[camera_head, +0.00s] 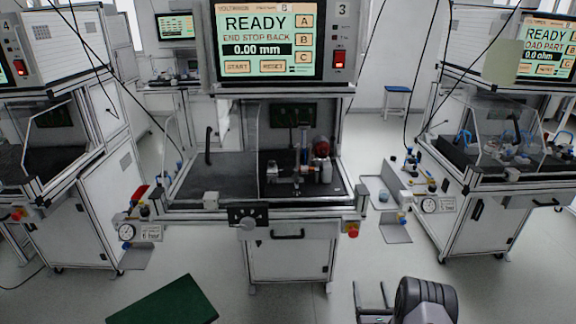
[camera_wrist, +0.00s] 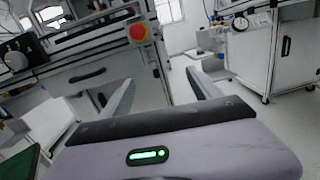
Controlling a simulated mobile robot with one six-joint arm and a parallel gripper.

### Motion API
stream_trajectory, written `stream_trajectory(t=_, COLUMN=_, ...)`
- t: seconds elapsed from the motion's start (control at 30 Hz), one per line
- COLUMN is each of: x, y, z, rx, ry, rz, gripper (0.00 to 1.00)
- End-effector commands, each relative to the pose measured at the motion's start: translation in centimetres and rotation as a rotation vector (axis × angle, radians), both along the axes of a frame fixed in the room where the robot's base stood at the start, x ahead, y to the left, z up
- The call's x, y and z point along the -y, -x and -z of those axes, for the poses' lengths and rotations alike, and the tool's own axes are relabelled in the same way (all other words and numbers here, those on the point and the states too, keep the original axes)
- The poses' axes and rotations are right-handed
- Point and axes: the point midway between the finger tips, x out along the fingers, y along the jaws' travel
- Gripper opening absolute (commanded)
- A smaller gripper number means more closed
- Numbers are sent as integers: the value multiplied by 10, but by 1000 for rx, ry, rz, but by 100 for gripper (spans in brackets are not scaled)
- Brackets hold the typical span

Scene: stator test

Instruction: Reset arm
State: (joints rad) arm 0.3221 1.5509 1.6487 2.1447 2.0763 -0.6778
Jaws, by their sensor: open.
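My gripper (camera_head: 371,287) is low in the front right of the head view, in front of the middle test station (camera_head: 290,262). Its two straight fingers are spread apart with nothing between them. In the wrist view my gripper (camera_wrist: 158,80) also shows open and empty, with the station's front beyond it and a green light on its body. The station's screen (camera_head: 268,40) reads READY, END STOP BACK and 0.00 mm. A small fixture (camera_head: 297,172) stands on the station's dark worktop.
Other test stations stand at the left (camera_head: 82,170) and right (camera_head: 485,225). A red emergency button (camera_wrist: 139,32) sits on the middle station's front corner. A dark green flat surface (camera_head: 165,302) lies at the front left. Open floor (camera_head: 265,307) lies before the middle station.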

Motion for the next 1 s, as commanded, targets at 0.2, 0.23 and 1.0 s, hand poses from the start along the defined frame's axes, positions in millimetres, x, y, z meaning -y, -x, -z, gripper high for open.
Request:
stream_trajectory(t=0.2, x=-55, y=-30, z=-77, rx=48, ry=32, rz=-232, gripper=73)
stream_trajectory(t=0.23, x=-66, y=-33, z=-91, rx=57, ry=41, rz=-276, gripper=73)
stream_trajectory(t=1.0, x=-217, y=334, z=-356, rx=-38, ry=1909, rz=-1530, gripper=73)
